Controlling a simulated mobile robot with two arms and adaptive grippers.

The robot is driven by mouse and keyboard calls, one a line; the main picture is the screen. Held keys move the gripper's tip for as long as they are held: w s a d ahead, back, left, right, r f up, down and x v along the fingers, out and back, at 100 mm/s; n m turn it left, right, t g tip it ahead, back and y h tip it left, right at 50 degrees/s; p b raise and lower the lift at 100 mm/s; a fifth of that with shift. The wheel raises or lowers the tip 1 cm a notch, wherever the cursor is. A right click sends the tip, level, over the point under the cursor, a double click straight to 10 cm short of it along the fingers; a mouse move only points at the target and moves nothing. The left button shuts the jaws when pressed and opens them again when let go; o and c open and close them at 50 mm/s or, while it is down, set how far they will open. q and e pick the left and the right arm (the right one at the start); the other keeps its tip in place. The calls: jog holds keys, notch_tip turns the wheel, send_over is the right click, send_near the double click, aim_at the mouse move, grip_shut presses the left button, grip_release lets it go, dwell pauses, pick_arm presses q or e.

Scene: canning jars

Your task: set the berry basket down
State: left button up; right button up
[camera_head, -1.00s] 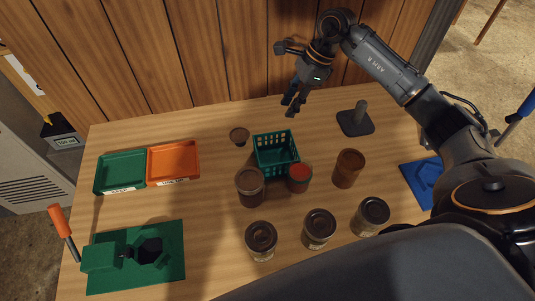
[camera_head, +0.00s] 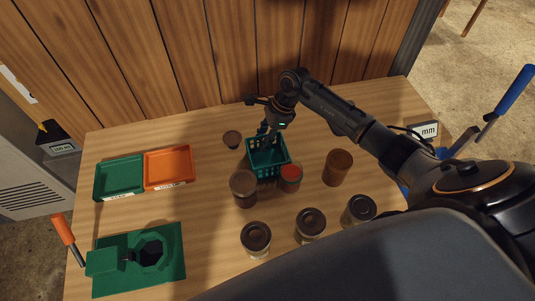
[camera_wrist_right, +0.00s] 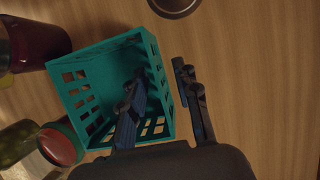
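The green berry basket (camera_head: 284,165) stands on the wooden table (camera_head: 215,220) among the jars, and it looks empty. It also shows in the right wrist view (camera_wrist_right: 95,55), with its open top towards the camera. My right gripper (camera_head: 268,132) is down at the basket's far rim. In the wrist view its fingers (camera_wrist_right: 160,88) are spread, one inside the basket and one outside, with a side wall between them. A gap shows between the outer finger and the wall. My left gripper is out of view.
A red-topped jar (camera_head: 291,173) and a dark jar (camera_head: 243,184) stand close in front of the basket. Several lidded jars line the front. Green (camera_head: 105,181) and orange (camera_head: 150,172) trays lie left.

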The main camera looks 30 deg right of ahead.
grip_shut()
jog(key=shift+r, duration=0.15)
